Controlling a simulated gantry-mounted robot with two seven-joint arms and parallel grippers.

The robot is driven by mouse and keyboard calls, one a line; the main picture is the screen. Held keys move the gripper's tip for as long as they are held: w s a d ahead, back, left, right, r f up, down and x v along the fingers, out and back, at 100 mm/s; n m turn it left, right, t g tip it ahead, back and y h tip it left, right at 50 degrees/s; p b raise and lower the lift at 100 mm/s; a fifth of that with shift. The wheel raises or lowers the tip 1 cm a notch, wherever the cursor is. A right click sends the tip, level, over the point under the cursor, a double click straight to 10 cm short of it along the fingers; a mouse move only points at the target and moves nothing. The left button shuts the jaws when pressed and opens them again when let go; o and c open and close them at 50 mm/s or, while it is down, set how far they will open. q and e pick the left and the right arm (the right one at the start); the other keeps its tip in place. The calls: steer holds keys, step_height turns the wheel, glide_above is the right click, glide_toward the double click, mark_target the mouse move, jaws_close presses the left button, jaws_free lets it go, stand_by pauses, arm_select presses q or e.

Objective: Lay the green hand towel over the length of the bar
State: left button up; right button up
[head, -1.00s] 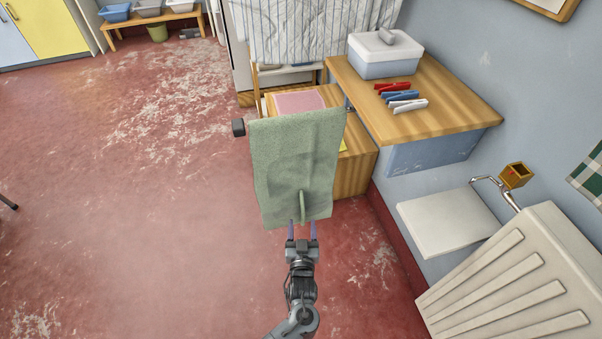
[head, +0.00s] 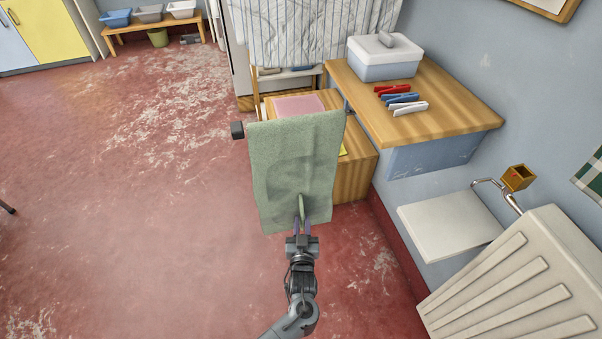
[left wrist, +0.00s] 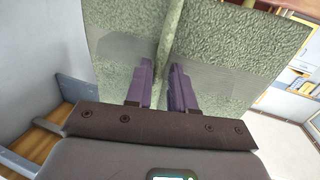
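The green hand towel (head: 290,165) hangs over the bar, covering most of its length. The bar's dark end knob (head: 237,130) sticks out at the towel's left. The right end meets the wooden counter, and the middle is hidden under the cloth. My left gripper (head: 302,226) is at the towel's lower edge, its purple fingers on either side of a raised fold and closed in on it. In the left wrist view, the towel (left wrist: 215,40) fills the upper middle and the fold runs down between the fingers (left wrist: 161,88). My right gripper is not in view.
A wooden counter (head: 460,112) at the right carries a lidded box (head: 384,60) and several coloured clips (head: 402,97). A low wooden unit (head: 358,175) stands behind the towel. A white panel (head: 450,222) juts from the right wall.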

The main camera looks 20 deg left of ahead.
arm_select(q)
jaws_close()
step_height(320, 180, up, 8)
steer(key=p, duration=0.7)
step_height(320, 180, up, 6)
steer(key=p, duration=0.6)
steer(key=shift+f, duration=0.1)
step_height(320, 180, up, 18)
steer(key=p, duration=1.7)
steer(key=shift+d, duration=0.1)
step_height(320, 180, up, 11)
steer(key=p, duration=1)
glide_above(303, 186)
steer(key=v, duration=0.4)
steer(key=shift+s+r+p, duration=0.25)
steer(key=shift+r+p, duration=0.7)
steer(key=shift+p, duration=0.25)
steer(key=shift+s+d, duration=0.1)
